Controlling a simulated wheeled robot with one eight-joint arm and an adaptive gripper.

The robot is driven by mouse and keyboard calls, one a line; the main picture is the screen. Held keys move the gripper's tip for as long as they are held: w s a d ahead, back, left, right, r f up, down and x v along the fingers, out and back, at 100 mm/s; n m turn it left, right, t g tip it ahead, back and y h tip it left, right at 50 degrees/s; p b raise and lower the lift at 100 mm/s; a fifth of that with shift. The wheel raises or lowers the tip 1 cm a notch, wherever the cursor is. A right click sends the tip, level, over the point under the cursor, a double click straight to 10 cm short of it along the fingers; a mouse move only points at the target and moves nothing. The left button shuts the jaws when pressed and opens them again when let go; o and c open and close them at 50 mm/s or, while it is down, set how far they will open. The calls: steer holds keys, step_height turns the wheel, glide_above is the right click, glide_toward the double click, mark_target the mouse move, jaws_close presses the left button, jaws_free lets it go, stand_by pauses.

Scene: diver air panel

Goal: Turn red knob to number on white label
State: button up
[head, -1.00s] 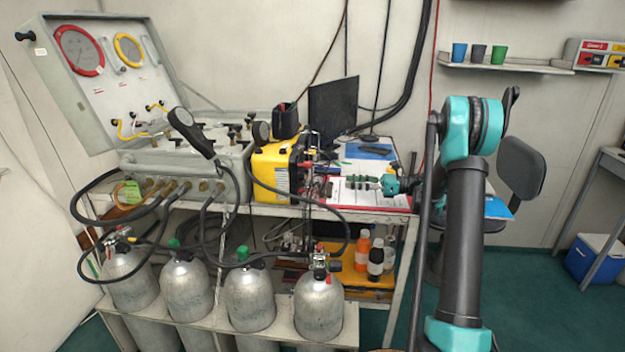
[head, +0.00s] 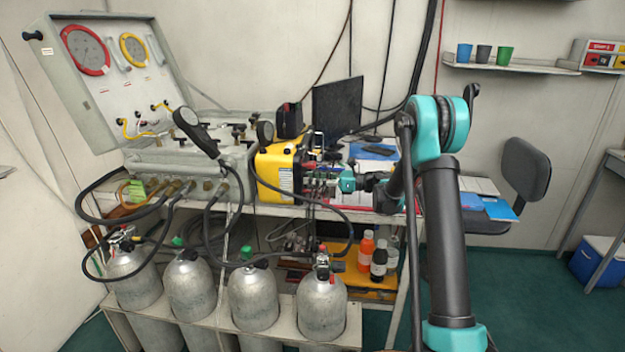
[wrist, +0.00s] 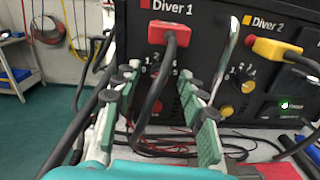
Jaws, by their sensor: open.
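The black panel (wrist: 215,60) in the wrist view carries a "Diver 1" section with a red plug and, lower, a small red knob (wrist: 158,104). Printed numbers (wrist: 149,66) show above that knob. The dial beside these numbers is largely hidden by the plug's black cable. My gripper (wrist: 158,80) is open, its green fingers on either side of the cable and red knob; contact cannot be told. In the head view my gripper (head: 322,181) is at the right side of the yellow case (head: 276,172). A white label (head: 286,183) is on that case; its print is unreadable.
A metal handle (wrist: 228,55) stands to the right, by yellow Diver 2 knobs (wrist: 243,80). Gas cylinders (head: 252,298) stand below the table.

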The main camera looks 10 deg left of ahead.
steer(key=shift+a, duration=0.1)
jaws_close()
